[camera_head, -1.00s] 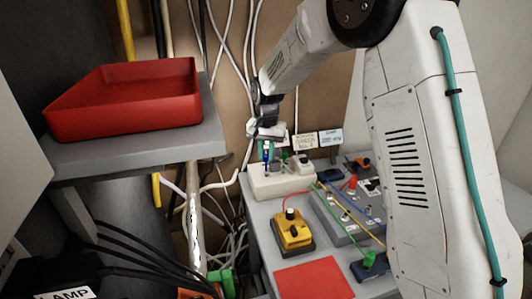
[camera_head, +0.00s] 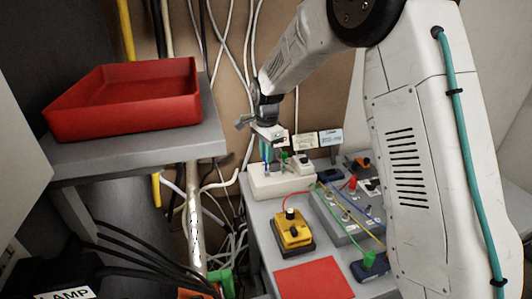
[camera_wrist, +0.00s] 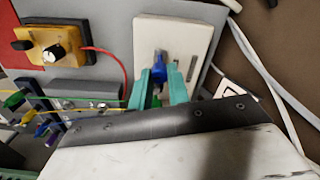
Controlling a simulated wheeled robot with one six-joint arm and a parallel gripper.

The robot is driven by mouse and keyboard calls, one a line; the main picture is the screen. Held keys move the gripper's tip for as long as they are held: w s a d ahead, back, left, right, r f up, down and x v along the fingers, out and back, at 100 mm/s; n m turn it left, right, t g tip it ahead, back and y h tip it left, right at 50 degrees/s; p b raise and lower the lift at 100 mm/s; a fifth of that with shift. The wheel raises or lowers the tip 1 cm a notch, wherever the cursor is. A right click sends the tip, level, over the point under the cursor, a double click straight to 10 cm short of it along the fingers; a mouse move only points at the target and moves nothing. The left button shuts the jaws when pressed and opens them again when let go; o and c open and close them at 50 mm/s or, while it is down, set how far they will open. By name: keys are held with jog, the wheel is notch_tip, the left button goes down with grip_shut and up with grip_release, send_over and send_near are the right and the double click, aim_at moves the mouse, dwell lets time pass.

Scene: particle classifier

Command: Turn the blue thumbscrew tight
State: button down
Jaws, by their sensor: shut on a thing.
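The blue thumbscrew (camera_wrist: 158,67) stands on a white block (camera_wrist: 202,32) and shows between my gripper's teal fingertips in the wrist view. My gripper (camera_wrist: 160,77) is shut on it. In the head view my gripper (camera_head: 267,158) points down over the white block (camera_head: 282,187) at the back of the grey bench, and the fingers mostly hide the thumbscrew. Something green shows beside the fingers.
A yellow box with a knob (camera_head: 293,230) and a red mat (camera_head: 313,279) lie in front of the block. A grey panel with wires and plugs (camera_head: 345,222) is to the right. A red tray (camera_head: 125,118) stands on a shelf at the left.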

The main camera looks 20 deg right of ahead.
dwell(0.3)
jog(key=c, duration=1.3)
grip_release()
notch_tip(320, 180, up, 8)
jog(key=shift+f, duration=0.1)
